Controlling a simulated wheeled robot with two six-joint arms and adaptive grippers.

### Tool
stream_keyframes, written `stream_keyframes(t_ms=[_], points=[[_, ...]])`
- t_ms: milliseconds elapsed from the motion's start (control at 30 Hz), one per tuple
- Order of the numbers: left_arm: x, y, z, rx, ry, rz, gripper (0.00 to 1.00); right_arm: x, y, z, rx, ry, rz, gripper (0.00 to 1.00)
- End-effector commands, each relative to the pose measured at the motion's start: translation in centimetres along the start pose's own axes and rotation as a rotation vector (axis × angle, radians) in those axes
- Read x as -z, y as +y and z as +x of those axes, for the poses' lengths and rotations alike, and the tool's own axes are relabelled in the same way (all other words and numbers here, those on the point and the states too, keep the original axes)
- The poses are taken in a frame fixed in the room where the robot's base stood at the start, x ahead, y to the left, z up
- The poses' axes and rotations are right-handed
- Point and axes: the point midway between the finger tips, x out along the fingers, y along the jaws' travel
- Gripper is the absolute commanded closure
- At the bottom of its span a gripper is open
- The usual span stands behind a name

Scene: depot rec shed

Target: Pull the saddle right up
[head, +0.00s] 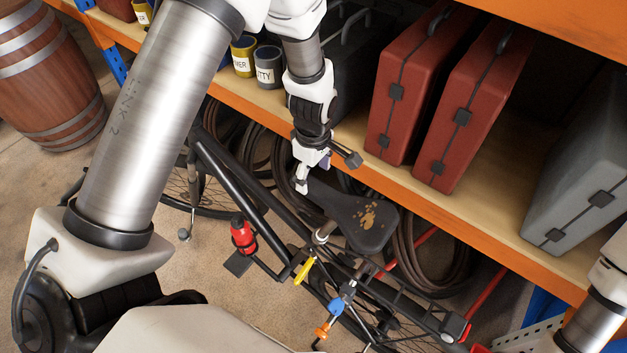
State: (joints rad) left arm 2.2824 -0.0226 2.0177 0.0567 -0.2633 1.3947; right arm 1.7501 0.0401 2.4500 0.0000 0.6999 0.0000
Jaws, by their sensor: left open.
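The black saddle (352,216) with worn tan patches sits on a short silver seat post (321,236) on a dark bicycle (238,184) in the middle of the head view. My left gripper (325,172) is open, just above and behind the saddle's narrow nose, with nothing seen between its fingers. Whether a finger touches the saddle I cannot tell. A yellow lever (304,270) shows by the seat post. My right arm shows only at the right edge; its gripper is out of view.
An orange-edged shelf (505,252) runs close behind the saddle, with red cases (420,85), a grey case (585,175) and cans (268,68) on it. Coiled hoses (440,262) hang beneath. A red bottle (242,234) is on the frame. A barrel (48,75) stands at left.

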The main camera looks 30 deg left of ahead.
Motion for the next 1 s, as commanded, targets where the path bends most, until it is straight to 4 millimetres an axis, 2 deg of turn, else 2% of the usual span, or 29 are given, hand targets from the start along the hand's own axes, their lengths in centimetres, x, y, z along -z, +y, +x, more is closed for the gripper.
stream_keyframes(t_ms=[33,200,333,467,1000], points=[[0.0,0.1,-1.5,-0.006,0.001,0.0,0.25,0.0,0.0,0.0,0.0,0.0,0.0,0.6],[0.0,0.1,-5.7,-0.005,0.001,0.001,0.25,0.0,0.0,0.0,0.0,0.0,0.0,0.6],[-0.1,0.1,-7.7,-0.004,0.001,0.001,0.25,0.0,0.0,0.0,0.0,0.0,0.0,0.6],[-0.1,0.0,-8.2,-0.001,0.001,0.001,0.25,0.0,0.0,0.0,0.0,0.0,0.0,0.6],[-0.1,0.0,-8.2,-0.001,0.001,0.001,0.25,0.0,0.0,0.0,0.0,0.0,0.0,0.6]])
